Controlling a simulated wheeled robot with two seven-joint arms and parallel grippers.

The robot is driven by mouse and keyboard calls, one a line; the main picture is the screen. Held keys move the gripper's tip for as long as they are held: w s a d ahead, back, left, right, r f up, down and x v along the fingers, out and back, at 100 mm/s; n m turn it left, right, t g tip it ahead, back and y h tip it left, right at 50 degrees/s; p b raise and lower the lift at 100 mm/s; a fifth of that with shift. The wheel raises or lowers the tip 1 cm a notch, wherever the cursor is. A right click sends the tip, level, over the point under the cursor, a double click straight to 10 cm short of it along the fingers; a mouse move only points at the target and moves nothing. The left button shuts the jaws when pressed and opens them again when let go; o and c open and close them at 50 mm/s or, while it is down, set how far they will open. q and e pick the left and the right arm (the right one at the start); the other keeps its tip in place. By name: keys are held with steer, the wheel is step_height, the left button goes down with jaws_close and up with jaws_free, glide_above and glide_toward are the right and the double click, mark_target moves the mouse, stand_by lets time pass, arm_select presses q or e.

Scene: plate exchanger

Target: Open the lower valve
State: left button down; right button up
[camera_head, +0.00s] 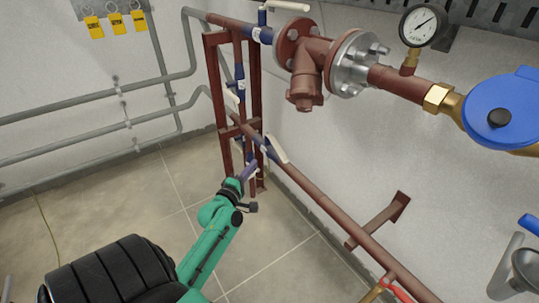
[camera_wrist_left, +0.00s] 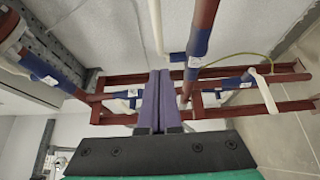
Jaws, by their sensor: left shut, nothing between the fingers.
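The lower pipe carries a valve with a blue body (camera_head: 266,151) and a white lever handle (camera_head: 277,149). My left gripper (camera_head: 249,169) has purple fingers held together with nothing between them, just left of and below this valve. In the left wrist view the shut fingers (camera_wrist_left: 159,98) point up at the red pipework. A white lever (camera_wrist_left: 156,28) stands just beyond their tips, and another white lever (camera_wrist_left: 265,92) is to the right. I cannot tell whether the fingers touch a lever. My right gripper is not seen.
A red pipe frame (camera_head: 212,95) stands behind the gripper. Above are a flanged strainer (camera_head: 307,65), a pressure gauge (camera_head: 419,25) and a blue-capped meter (camera_head: 500,107). A red wall bracket (camera_head: 380,222) juts out at right. Floor tiles (camera_head: 175,200) at left are clear.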

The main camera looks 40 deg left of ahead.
mark_target(280, 157)
arm_select(q)
steer(key=w, duration=0.8)
steer(key=shift+w+d, duration=0.25)
steer(key=shift+d, duration=0.15)
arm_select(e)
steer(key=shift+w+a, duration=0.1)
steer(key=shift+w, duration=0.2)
arm_select(q)
steer(key=shift+f, duration=0.1)
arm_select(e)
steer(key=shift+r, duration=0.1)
arm_select(q)
steer(key=y+p, duration=0.1)
steer(key=w+d+n+y+p, duration=0.1)
steer(key=p, duration=0.1)
steer(key=shift+w+d+r+n+g+p, duration=0.1)
steer(key=shift+w+r+n+g+p, duration=0.1)
steer(key=shift+r+n+g+p, duration=0.15)
steer(key=shift+w+d+f, duration=0.3)
steer(key=shift+w+d, duration=0.45)
steer(key=shift+w, duration=0.05)
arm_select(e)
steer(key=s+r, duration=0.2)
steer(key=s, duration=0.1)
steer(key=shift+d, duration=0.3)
